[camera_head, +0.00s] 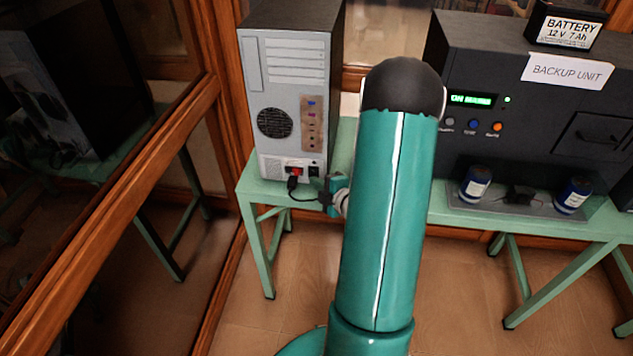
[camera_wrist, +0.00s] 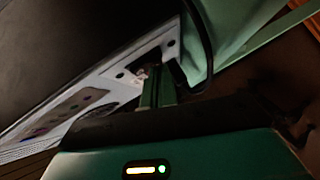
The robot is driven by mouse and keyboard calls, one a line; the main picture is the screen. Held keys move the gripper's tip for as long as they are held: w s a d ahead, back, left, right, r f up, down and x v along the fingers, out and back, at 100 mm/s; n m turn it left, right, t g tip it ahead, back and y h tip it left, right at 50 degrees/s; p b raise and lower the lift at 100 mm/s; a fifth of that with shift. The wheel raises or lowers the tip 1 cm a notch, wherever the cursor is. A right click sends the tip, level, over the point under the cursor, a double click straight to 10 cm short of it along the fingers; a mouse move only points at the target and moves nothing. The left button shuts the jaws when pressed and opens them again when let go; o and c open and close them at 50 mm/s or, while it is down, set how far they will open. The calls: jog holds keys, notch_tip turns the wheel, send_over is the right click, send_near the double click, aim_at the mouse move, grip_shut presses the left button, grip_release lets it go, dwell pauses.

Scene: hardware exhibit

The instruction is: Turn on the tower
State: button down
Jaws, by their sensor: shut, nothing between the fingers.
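The tower (camera_head: 277,82) is a light grey computer case with black sides, standing upright on the left end of the green table with its rear panel facing me. A red switch (camera_head: 294,170) sits low on that panel, beside a black power plug (camera_head: 292,184) with its cable. My gripper (camera_head: 326,190) is shut and empty, just right of the switch and near the panel's lower edge. In the wrist view, my green fingers (camera_wrist: 155,90) point at the tower's light panel (camera_wrist: 108,88). The switch is not clear there, and I cannot tell whether the fingertips touch the panel.
The black backup unit (camera_head: 540,110) stands on the table (camera_head: 445,212) at right, with a battery (camera_head: 566,26) on top. A wood-framed glass partition (camera_head: 120,205) borders the left. The cable hangs close to my gripper.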

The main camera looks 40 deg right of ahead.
jog(key=shift+s+r, duration=0.1)
jog(key=shift+s, duration=0.05)
jog(key=shift+w+f, duration=0.2)
jog(key=shift+d+f+n+t, duration=0.1)
jog(key=shift+d+n+t, duration=0.15)
jog(key=shift+n+t, duration=0.05)
jog(key=shift+a, duration=0.1)
